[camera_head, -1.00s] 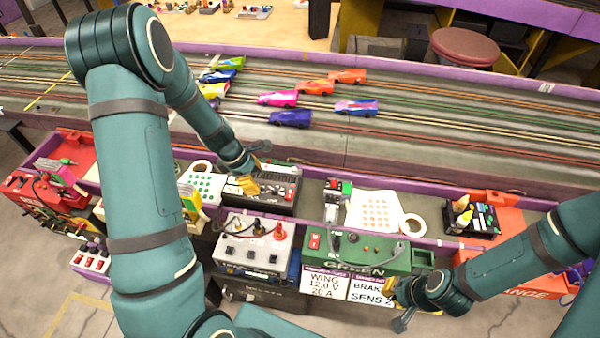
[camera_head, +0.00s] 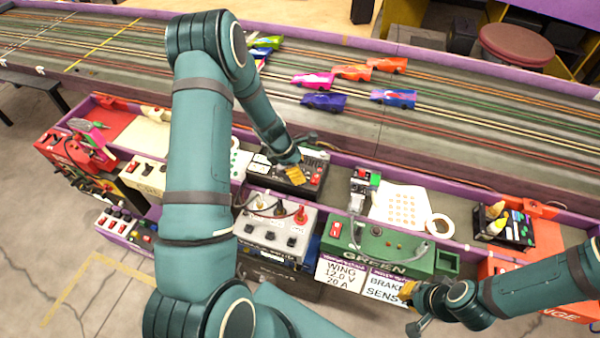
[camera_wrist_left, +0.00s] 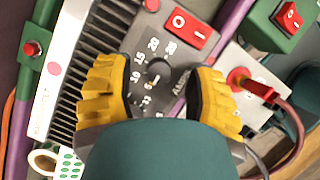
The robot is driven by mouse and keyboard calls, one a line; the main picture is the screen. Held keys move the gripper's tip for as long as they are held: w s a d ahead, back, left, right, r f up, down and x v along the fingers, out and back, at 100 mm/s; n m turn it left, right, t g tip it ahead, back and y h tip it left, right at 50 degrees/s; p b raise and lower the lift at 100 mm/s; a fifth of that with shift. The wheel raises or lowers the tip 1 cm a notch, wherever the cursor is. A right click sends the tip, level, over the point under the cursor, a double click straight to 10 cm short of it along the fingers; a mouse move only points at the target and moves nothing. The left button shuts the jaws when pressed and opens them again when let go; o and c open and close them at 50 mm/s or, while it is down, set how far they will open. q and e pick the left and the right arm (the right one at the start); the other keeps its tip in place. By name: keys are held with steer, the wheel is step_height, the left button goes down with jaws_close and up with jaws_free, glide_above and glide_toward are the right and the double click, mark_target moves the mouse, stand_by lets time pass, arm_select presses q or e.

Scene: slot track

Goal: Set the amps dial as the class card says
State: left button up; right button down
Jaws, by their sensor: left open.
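The amps dial (camera_wrist_left: 160,72) is a dark round knob on a black power supply (camera_head: 258,167). In the left wrist view numbers ring it, 10, 15, 20 and 25 among them; I cannot read its setting surely. My left gripper (camera_head: 291,175) is over the supply, its yellow fingers open on either side of the dial; they also show in the left wrist view (camera_wrist_left: 158,95). The class card (camera_head: 340,276) on the bench front reads "WING 12.0 V 20 A". My right gripper (camera_head: 416,308) is by the front cards, its jaws unclear.
A red rocker switch (camera_wrist_left: 186,27) and a red plug (camera_wrist_left: 255,88) are close to the left fingers. A grey box (camera_head: 270,236) and a green box (camera_head: 375,250) stand in front. A second card (camera_head: 387,287) hangs beside the class card. Slot cars (camera_head: 324,102) stand on the track behind.

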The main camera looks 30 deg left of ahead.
arm_select(q)
steer(key=shift+w+d+f, duration=0.1)
steer(key=shift+d+f, duration=0.05)
steer(key=shift+f, duration=0.35)
jaws_close()
